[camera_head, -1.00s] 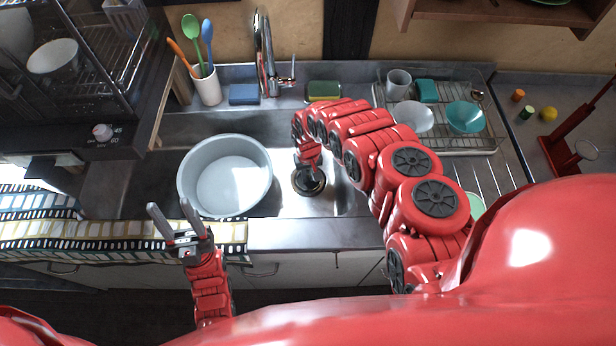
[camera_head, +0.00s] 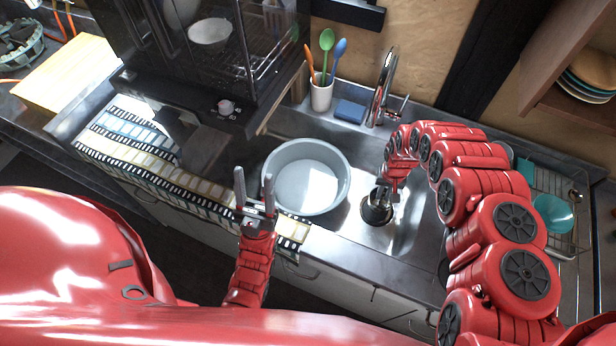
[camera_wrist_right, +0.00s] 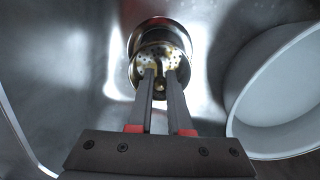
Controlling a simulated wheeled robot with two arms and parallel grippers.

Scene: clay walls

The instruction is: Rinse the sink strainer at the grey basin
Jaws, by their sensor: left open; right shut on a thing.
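The round light grey basin (camera_head: 305,184) sits in the left part of the metal sink, and its wall shows at the right in the right wrist view (camera_wrist_right: 268,103). My right gripper (camera_head: 382,190) reaches down over the sink beside the basin. In the right wrist view, it is shut on the perforated metal sink strainer (camera_wrist_right: 177,62). The strainer is at the round drain opening (camera_wrist_right: 150,25) and overlaps it; I cannot tell how far above it is. My left gripper (camera_head: 254,192) is open and empty, in front of the basin near the counter's front edge.
The faucet (camera_head: 382,85) rises behind the sink, beside a blue sponge (camera_head: 350,111) and a cup of utensils (camera_head: 321,95). A dish rack (camera_head: 570,190) stands at the right. A patterned towel (camera_head: 150,150) covers the counter at the left.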

